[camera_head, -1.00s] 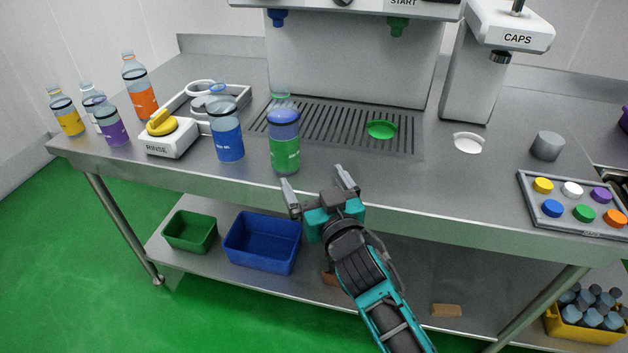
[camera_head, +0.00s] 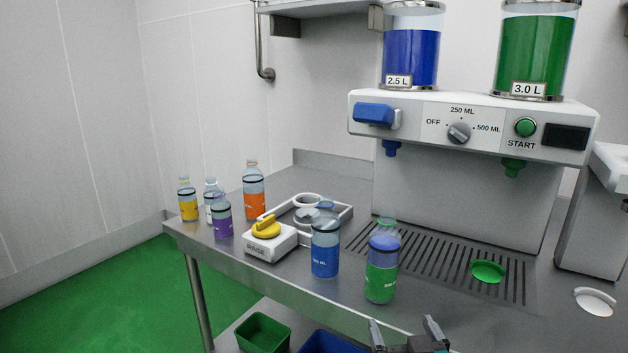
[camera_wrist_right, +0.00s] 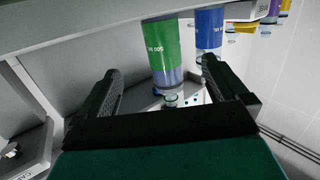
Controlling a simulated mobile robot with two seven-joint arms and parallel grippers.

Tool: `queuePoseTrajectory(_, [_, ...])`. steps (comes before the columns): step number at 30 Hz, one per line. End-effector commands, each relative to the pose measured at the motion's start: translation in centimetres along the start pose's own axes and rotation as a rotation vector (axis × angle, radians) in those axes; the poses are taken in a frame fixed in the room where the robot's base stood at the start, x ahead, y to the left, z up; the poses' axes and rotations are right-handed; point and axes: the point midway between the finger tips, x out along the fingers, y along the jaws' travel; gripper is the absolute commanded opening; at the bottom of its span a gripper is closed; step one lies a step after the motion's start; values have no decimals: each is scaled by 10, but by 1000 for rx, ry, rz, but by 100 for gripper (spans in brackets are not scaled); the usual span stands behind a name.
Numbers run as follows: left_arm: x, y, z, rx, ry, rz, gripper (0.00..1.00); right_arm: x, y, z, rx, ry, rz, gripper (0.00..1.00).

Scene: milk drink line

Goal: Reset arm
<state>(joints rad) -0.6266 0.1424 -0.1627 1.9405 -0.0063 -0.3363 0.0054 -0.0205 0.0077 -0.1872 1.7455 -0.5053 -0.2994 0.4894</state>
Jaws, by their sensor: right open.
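My right gripper (camera_head: 405,328) is at the bottom of the head view, just in front of the table's front edge. It is open and empty, and its two fingers (camera_wrist_right: 160,85) stand wide apart in the right wrist view. My left gripper is not in view.
Several bottles stand at the left, including an orange one (camera_head: 254,198). The dispenser (camera_head: 465,125) is behind. Bins (camera_head: 263,335) sit below.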

Motion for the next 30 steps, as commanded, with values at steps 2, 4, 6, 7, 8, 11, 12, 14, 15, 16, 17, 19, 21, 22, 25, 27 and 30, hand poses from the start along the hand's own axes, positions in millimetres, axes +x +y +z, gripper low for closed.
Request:
queuePoseTrajectory(2, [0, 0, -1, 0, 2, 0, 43, -34, 4, 48, -16, -101, -17, 100])
queuePoseTrajectory(4, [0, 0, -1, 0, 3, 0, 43, -66, 5, 84, -27, -186, -39, 100])
queuePoseTrajectory(6, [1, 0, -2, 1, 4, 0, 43, -98, 6, 114, -40, -265, -63, 100])
queuePoseTrajectory(7, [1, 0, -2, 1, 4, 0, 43, -112, 6, 125, -44, -295, -73, 100])
queuePoseTrajectory(8, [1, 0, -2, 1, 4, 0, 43, -125, 6, 136, -48, -325, -84, 100])
queuePoseTrajectory(11, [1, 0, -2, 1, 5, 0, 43, -164, 5, 162, -57, -407, -117, 100])
queuePoseTrajectory(12, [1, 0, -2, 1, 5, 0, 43, -176, 5, 169, -60, -431, -128, 100])
queuePoseTrajectory(14, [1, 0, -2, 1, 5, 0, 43, -191, 4, 177, -62, -460, -142, 100])
queuePoseTrajectory(15, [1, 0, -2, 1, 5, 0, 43, -198, 4, 180, -63, -473, -149, 100])
queuePoseTrajectory(16, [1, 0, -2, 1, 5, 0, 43, -202, 4, 182, -64, -480, -153, 100])
queuePoseTrajectory(17, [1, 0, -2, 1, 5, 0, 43, -204, 3, 184, -63, -486, -156, 100])
queuePoseTrajectory(19, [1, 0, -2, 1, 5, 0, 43, -208, 3, 185, -64, -492, -159, 100])
queuePoseTrajectory(21, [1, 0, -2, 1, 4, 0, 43, -208, 3, 185, -65, -493, -160, 100])
queuePoseTrajectory(22, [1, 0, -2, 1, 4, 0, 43, -208, 3, 185, -65, -493, -160, 100])
queuePoseTrajectory(25, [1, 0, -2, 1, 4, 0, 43, -208, 3, 185, -64, -493, -159, 100])
queuePoseTrajectory(27, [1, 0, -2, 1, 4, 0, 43, -208, 3, 185, -64, -492, -159, 100])
queuePoseTrajectory(30, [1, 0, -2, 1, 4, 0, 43, -207, 3, 185, -64, -492, -159, 100])
